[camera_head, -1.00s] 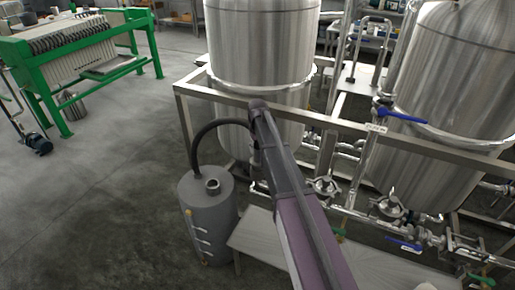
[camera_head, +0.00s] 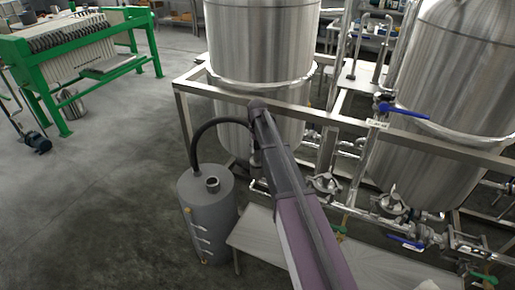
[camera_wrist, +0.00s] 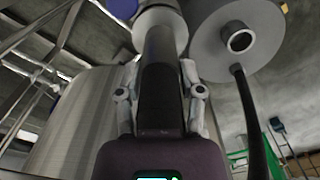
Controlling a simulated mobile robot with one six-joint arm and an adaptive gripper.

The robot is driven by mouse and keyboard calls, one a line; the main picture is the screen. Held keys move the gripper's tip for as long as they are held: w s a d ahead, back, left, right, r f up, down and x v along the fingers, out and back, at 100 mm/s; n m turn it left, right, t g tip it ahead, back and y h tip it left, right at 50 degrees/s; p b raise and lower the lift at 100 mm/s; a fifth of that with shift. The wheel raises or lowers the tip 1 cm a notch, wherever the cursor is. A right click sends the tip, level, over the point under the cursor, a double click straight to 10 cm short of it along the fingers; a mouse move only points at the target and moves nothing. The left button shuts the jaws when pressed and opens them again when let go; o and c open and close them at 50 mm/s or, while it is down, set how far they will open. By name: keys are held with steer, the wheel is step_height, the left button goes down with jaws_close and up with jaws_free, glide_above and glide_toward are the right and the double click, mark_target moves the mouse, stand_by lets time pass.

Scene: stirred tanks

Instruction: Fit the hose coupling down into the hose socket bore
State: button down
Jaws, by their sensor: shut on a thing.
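In the wrist view my gripper (camera_wrist: 158,68) is closed from both sides on a dark upright cylinder, which I take to be the hose coupling (camera_wrist: 160,92). The coupling's far end meets or overlaps a wider light-grey round part; I cannot tell whether it is touching or inside it. In the head view my arm hides the gripper and coupling. A black hose (camera_head: 207,127) arches from the grey drum (camera_head: 208,218) towards my arm's end. An open round stub (camera_head: 212,184) stands on the drum's top and shows in the wrist view (camera_wrist: 240,41). I cannot tell which part is the hose socket.
A steel frame (camera_head: 225,95) with two tanks (camera_head: 262,45) stands close beyond my arm. Valves and pipes (camera_head: 327,184) lie right of it. A low metal bench (camera_head: 262,240) is beside the drum. A green press (camera_head: 75,55) is far left; the floor between is clear.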

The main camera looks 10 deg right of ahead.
steer(key=shift+f+b, duration=0.65)
steer(key=shift+c, duration=0.7)
jaws_free()
steer(key=shift+r, duration=0.15)
step_height(320, 180, up, 16)
steer(key=p, duration=1.5)
steer(key=shift+f+p, duration=0.25)
steer(key=shift+p, duration=0.15)
steer(key=s+m, duration=0.2)
steer(key=s, duration=2.7)
steer(key=shift+f+b, duration=0.35)
